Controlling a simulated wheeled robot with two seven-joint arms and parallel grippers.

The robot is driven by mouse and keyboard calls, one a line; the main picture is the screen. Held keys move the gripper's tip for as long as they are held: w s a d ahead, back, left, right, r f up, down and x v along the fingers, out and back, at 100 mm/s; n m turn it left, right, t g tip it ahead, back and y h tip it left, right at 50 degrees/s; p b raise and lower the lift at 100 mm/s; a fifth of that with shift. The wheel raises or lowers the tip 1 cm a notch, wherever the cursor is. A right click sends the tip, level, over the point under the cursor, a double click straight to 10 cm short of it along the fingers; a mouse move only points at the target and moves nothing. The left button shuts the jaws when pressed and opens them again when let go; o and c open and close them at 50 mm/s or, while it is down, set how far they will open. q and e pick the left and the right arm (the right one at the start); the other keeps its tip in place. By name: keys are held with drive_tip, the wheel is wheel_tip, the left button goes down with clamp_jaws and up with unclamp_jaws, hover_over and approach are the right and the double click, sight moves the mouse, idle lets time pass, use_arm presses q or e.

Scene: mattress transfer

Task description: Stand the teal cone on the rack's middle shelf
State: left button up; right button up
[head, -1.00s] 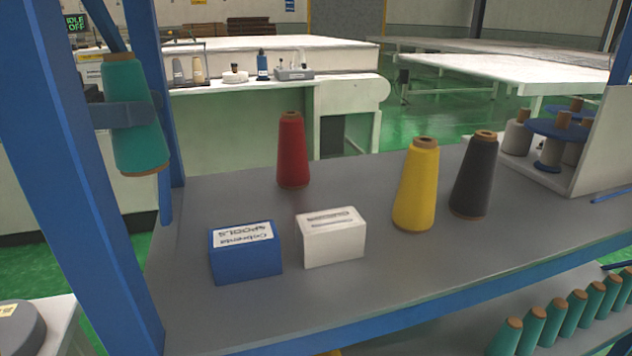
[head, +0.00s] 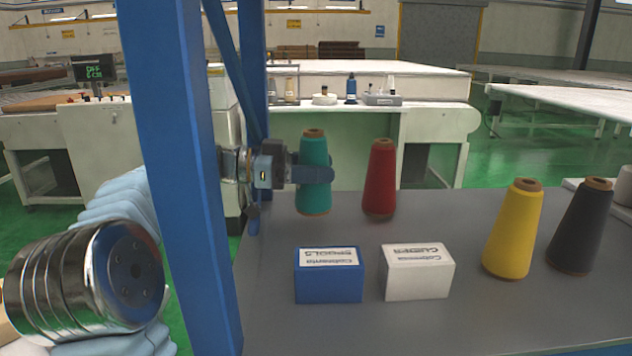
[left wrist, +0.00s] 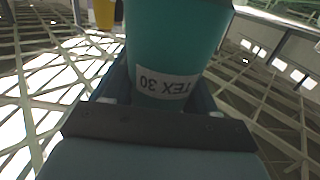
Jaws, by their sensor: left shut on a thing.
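The teal cone (head: 314,145) stands out upright just left of the red cone (head: 380,180), over the back left of the rack's grey shelf (head: 400,222). My left gripper (head: 316,174) is shut around the cone's middle, reaching in from the left past the blue front post. I cannot tell if the cone's base touches the shelf. In the left wrist view the teal cone (left wrist: 175,35) fills the space between the fingers, its white label (left wrist: 165,83) reading TEX 30. My right gripper is not in view.
A blue box (head: 328,275) and a white box (head: 417,272) sit in front. A yellow cone (head: 514,230) and a dark grey cone (head: 580,228) stand at right. The blue front post (head: 180,150) is close to my left arm.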

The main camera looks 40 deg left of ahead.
use_arm(q)
drive_tip(key=shift+s+f, duration=0.1)
drive_tip(key=shift+f, duration=1.25)
drive_tip(key=shift+f, duration=0.1)
drive_tip(key=shift+f, duration=0.1)
drive_tip(key=o, duration=1.4)
drive_tip(key=shift+c, duration=0.2)
drive_tip(key=shift+r, duration=0.2)
drive_tip(key=v, duration=1.2)
